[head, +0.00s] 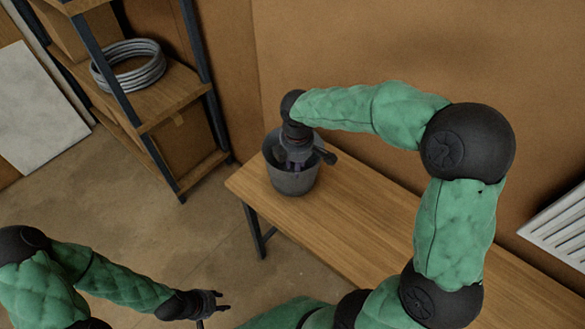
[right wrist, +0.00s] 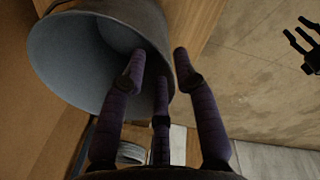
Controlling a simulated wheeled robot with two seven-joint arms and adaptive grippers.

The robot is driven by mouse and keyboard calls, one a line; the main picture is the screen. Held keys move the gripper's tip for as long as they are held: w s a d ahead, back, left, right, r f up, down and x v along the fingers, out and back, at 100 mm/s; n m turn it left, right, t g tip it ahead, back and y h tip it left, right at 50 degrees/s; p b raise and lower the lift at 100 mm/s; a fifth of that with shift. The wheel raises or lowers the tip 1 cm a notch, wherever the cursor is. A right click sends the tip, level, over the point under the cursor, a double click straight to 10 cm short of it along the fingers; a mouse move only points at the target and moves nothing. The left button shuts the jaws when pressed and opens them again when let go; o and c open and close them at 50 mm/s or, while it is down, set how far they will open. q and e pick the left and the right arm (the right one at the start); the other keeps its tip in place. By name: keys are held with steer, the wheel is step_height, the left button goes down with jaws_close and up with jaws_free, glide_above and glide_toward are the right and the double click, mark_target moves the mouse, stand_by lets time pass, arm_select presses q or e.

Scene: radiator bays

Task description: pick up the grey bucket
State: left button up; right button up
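The wooden bench (head: 365,222) is clear to the right of the bucket, along the brown wall. A shelf rack (head: 175,100) with a coiled grey hose (head: 130,68) and boxes stands at the left. A white radiator (head: 560,225) is at the far right.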

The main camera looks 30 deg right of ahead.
mark_target(295, 180)
steer(key=f, duration=0.2)
steer(key=f+b, duration=0.1)
steer(key=f, duration=0.1)
steer(key=f+b, duration=0.1)
steer(key=f, duration=0.2)
steer(key=shift+w+d+f, duration=0.1)
steer(key=shift+w, duration=0.25)
jaws_close()
